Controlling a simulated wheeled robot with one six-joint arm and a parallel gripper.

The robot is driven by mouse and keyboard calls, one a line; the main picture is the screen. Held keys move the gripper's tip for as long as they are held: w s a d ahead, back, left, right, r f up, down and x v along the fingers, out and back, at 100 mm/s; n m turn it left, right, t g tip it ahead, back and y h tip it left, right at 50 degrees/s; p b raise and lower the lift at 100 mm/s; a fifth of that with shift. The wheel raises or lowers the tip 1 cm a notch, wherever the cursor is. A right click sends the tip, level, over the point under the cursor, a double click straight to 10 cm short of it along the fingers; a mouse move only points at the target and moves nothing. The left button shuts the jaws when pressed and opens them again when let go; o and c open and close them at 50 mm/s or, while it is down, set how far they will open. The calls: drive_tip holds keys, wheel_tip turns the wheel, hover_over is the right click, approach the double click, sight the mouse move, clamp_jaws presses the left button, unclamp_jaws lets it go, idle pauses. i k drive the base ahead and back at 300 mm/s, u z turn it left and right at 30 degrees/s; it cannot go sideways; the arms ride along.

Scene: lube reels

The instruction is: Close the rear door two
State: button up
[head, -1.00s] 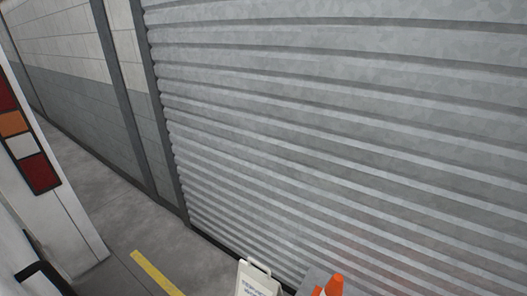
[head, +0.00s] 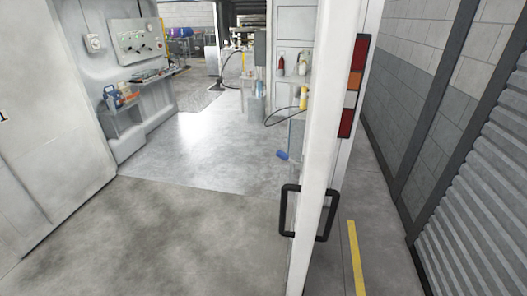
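A white door (head: 321,130) stands open at the right of centre in the head view, seen almost edge-on. I take it to be rear door two, but no label shows on it. Black bar handles (head: 325,225) stick out on both sides of it. Another white panel (head: 50,130), marked with what looks like a "1", fills the left side and also seems to be a door. Between them the rear opening is clear, and the interior with its pale floor (head: 200,150) shows. My gripper is not in view.
Inside, the left wall has a shelf with bottles (head: 121,95) and a gauge panel (head: 138,42). A blue-handled thing (head: 284,155) shows beside the door. Grey concrete floor (head: 170,235) is free in front. A corrugated shutter (head: 480,200) and block wall stand at the right.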

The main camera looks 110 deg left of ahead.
sight(337, 21)
drive_tip(key=u, duration=0.2)
drive_tip(key=i, duration=1.25)
drive_tip(key=u, duration=2.7)
drive_tip(key=k, duration=1.05)
drive_tip(key=u, duration=1.35)
drive_tip(key=i, duration=1.4)
